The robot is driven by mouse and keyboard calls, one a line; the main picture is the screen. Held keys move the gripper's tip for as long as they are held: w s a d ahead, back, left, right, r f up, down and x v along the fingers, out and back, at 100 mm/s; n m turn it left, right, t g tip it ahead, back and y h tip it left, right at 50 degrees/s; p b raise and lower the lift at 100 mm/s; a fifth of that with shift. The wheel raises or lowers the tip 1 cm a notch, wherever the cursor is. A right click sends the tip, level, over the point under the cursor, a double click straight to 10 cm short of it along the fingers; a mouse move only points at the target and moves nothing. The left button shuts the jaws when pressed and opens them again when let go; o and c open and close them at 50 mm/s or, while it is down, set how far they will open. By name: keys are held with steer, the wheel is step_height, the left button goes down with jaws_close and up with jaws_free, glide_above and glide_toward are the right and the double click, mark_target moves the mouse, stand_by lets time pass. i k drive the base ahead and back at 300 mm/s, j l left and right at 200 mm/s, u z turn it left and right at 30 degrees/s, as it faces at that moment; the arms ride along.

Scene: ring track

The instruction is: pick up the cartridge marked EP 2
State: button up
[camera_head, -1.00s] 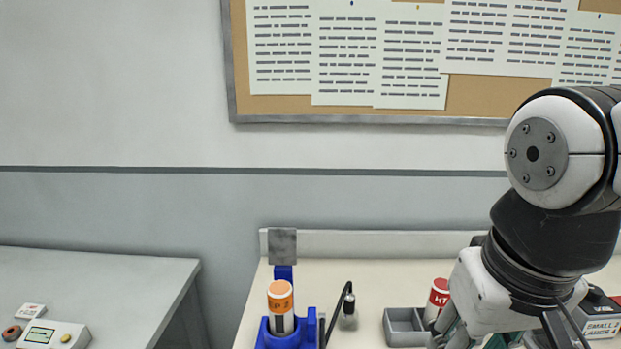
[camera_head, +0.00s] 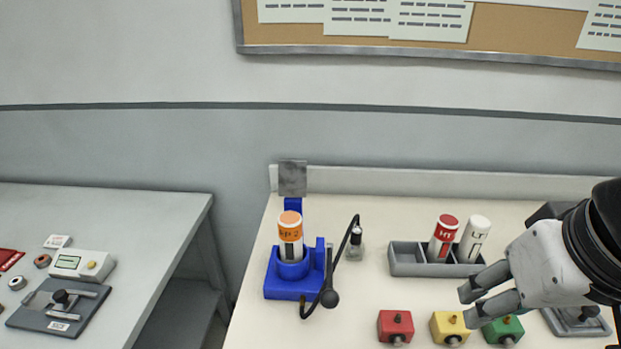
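The cartridge marked EP 2 (camera_head: 290,236) is white with an orange top and an orange label band. It stands upright in a blue holder (camera_head: 290,287) at the left part of the cream table. My gripper (camera_head: 468,308) is at the right, with its two grey fingers pointing left and apart, nothing between them. It is well to the right of the cartridge, over the table near the yellow and green boxes.
A grey tray (camera_head: 408,262) holds a red-topped cartridge (camera_head: 442,238) and a white one (camera_head: 473,238). Red (camera_head: 395,326), yellow (camera_head: 449,327) and green (camera_head: 503,330) boxes line the front. A grey side table (camera_head: 150,240) stands left.

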mark_target(289, 223)
steer(key=j+z, duration=0.45)
steer(key=j, duration=1.6)
